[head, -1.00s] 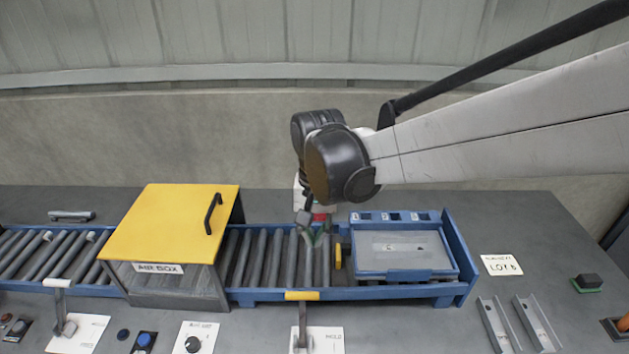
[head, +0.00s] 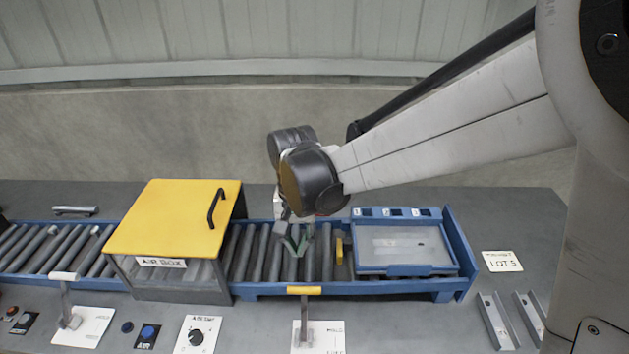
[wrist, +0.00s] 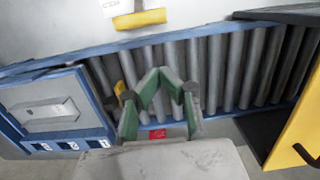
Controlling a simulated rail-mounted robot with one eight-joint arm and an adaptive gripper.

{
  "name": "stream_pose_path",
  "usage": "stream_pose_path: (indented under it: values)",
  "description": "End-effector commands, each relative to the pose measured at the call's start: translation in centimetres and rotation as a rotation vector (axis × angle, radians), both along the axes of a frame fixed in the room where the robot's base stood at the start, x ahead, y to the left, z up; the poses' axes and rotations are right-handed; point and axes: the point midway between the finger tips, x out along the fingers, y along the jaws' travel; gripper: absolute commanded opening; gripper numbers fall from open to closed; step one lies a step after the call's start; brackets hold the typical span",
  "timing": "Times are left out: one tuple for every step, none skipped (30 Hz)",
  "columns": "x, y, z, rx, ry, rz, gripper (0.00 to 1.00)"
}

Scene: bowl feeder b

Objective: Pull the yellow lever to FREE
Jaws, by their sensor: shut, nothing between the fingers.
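The yellow lever (head: 304,290) stands upright at the front edge of the conveyor, its yellow grip on a grey stem above a white plate (head: 318,336). The upper word on the plate looks like HOLD; the lower is hard to read. The grip also shows at the top of the wrist view (wrist: 140,18). My gripper (head: 298,248) is over the rollers, behind the lever and apart from it. In the wrist view its green fingers (wrist: 160,74) meet at the tips, shut and empty, pointing towards the rollers below the lever in the picture.
A yellow-lidded air box (head: 173,220) stands left on the conveyor (head: 262,250). A blue-framed tray (head: 405,268) is at the right, with a small yellow tab (head: 339,250) beside it. A white-handled lever (head: 64,276) and a knob (head: 196,337) are on the front left.

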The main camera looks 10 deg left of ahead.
Motion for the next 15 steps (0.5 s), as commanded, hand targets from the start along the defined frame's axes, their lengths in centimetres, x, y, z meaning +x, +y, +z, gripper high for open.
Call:
stream_pose_path:
  values:
    - [0.0, 0.0, -0.9, 0.0, 0.0, 0.0, 0.0]
    - [-0.1, 0.0, -1.4, 0.0, 0.0, 0.0, 0.0]
    - [-0.1, 0.0, -2.1, 0.0, 0.0, 0.0, 0.0]
    - [-0.2, 0.0, -2.7, 0.0, 0.0, 0.0, 0.0]
    - [-0.2, 0.0, -3.2, 0.0, 0.0, 0.0, 0.0]
    - [-0.3, 0.0, -3.8, 0.0, 0.0, 0.0, 0.0]
    - [-0.3, 0.0, -4.3, 0.0, 0.0, 0.0, 0.0]
    - [-0.4, 0.0, -4.7, 0.0, 0.0, 0.0, 0.0]
    - [-0.4, 0.0, -5.4, 0.0, 0.0, 0.0, 0.0]
    - [-0.4, 0.0, -5.7, 0.0, 0.0, 0.0, 0.0]
    - [-0.5, 0.0, -6.2, 0.0, 0.0, 0.0, 0.0]
    - [-0.5, 0.0, -6.7, 0.0, 0.0, 0.0, 0.0]
    - [-0.5, 0.0, -7.1, 0.0, 0.0, 0.0, 0.0]
    - [-0.6, 0.0, -7.4, 0.0, 0.0, 0.0, 0.0]
    - [-0.8, -0.1, -7.5, 0.0, 0.0, 0.001, 0.0]
